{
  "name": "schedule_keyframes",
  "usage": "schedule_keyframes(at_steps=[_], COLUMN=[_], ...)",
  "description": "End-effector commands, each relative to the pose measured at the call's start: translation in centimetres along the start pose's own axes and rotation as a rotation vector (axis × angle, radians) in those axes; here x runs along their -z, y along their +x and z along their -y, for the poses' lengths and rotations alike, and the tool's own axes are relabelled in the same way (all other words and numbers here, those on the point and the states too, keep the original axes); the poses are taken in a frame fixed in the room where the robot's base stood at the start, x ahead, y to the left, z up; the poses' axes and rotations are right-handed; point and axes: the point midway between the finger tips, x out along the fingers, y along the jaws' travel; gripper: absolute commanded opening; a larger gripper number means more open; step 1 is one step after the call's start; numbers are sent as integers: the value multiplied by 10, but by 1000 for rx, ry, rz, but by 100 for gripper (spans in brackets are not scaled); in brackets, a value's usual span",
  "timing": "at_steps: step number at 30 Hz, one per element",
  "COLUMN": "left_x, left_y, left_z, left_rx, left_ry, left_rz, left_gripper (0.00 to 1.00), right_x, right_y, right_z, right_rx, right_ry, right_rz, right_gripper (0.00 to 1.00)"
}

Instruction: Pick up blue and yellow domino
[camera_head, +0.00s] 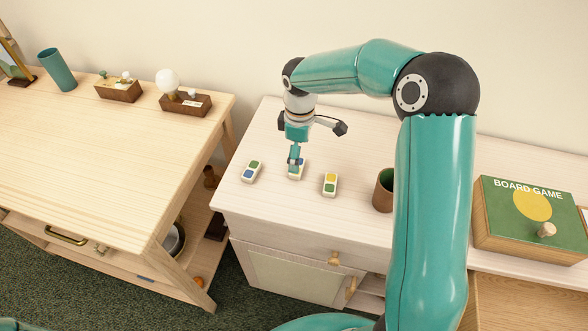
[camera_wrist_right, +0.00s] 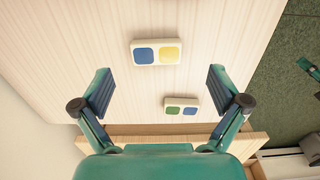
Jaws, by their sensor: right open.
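The blue and yellow domino (camera_wrist_right: 157,52) lies flat on the pale wood cabinet top. In the right wrist view it is above centre, beyond the open fingers and not between them. My right gripper (camera_wrist_right: 160,84) is open and empty. In the head view the right gripper (camera_head: 295,162) hangs over the middle domino (camera_head: 297,177) and partly hides it; this appears to be the same domino. A green and blue domino (camera_head: 252,171) lies to its left and shows lower in the wrist view (camera_wrist_right: 181,107).
Another domino with a yellow half (camera_head: 330,184) lies to the right of the middle one. A brown cup (camera_head: 383,190) stands further right, then a board game box (camera_head: 530,218). A wooden table (camera_head: 110,140) is at left. The cabinet's front strip is clear.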

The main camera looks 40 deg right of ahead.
Motion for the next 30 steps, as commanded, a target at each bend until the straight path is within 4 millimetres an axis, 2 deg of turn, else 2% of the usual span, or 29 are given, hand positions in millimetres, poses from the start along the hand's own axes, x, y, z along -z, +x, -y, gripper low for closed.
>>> schedule_keyframes(at_steps=[5, 12, 21, 23, 30], left_x=[0, 0, 0, 0, 0], left_y=[-4, -10, -10, -10, -10], left_z=[-2, -4, -4, -4, -4], left_rx=[0, 0, 0, 0, 0], left_ry=[0, 0, 0, 0, 0], left_rz=[0, 0, 0, 0, 0], left_gripper=[40, 40, 40, 40, 40], right_x=[-1, -2, -2, -2, -2], right_y=[14, 47, 53, 53, 52], right_z=[-2, -5, -5, -5, -5], right_rx=[4, 3, 0, 0, 0], right_ry=[1, 1, 1, 1, 1], right_rz=[2, 2, 0, 0, 0], right_gripper=[98, 98, 98, 90, 50])
